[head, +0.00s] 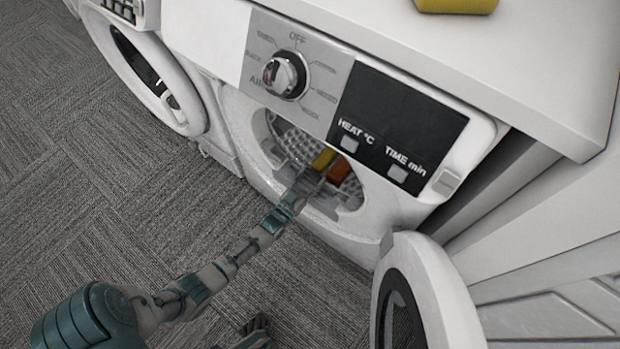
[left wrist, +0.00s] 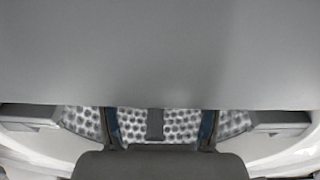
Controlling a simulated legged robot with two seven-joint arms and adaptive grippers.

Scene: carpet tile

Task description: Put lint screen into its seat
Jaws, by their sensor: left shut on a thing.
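My left arm reaches into the round drum opening (head: 350,200) of the white dryer. My left gripper (head: 318,178) is shut at the opening, on a grey piece that I take to be the lint screen. Its outline is hard to make out in the head view. In the left wrist view a broad, plain grey surface (left wrist: 160,50) fills the upper part; I cannot tell whether it is the screen. Below it the dimpled drum wall (left wrist: 175,125) shows. The screen's seat cannot be made out.
The control panel (head: 345,105) overhangs the opening. The open door (head: 430,290) stands at lower right. Another yellow thing (head: 455,5) lies on top. Carpet (head: 120,180) is clear at left.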

